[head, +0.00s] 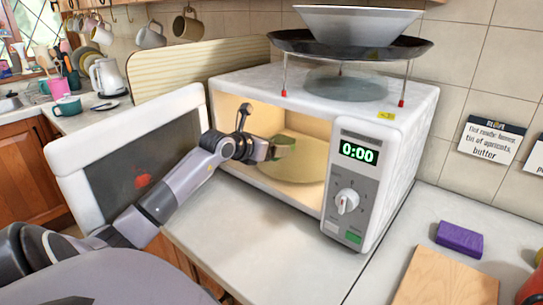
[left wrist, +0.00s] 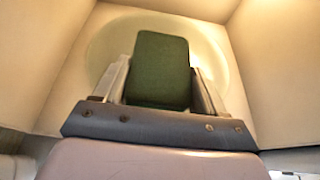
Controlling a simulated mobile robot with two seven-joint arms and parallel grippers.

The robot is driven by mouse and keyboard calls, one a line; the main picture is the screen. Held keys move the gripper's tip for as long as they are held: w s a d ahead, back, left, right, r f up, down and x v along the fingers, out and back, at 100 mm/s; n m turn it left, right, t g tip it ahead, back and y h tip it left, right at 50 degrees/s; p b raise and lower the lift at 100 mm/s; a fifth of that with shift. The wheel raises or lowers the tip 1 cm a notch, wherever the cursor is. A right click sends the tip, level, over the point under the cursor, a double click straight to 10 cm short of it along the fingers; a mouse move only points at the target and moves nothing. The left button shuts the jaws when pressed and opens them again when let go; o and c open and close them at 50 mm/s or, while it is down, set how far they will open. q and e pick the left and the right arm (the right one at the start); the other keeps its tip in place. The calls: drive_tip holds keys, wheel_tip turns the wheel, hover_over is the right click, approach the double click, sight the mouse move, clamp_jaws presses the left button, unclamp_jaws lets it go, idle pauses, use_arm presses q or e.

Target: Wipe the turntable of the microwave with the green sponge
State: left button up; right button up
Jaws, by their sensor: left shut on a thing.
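The white microwave (head: 395,160) stands on the counter with its door (head: 140,160) swung open to the left. Its lit cavity holds a round pale turntable (head: 300,165), which also shows in the left wrist view (left wrist: 108,45) behind the sponge. My left gripper (head: 272,148) reaches through the opening, shut on the green sponge (head: 284,146). In the left wrist view the sponge (left wrist: 160,70) sits between the two fingers of the gripper (left wrist: 160,88), over the turntable. I cannot tell whether the sponge touches it. My right gripper is not in view.
A dark pan on a thin-legged stand (head: 350,45) with a white bowl (head: 358,22) is on top of the microwave. A purple sponge (head: 460,239) and a wooden board (head: 445,280) lie to the right. The counter before the microwave (head: 260,245) is clear.

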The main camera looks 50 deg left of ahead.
use_arm(q)
drive_tip(key=shift+r, duration=0.55)
drive_tip(key=shift+r, duration=0.1)
drive_tip(key=shift+r, duration=1.4)
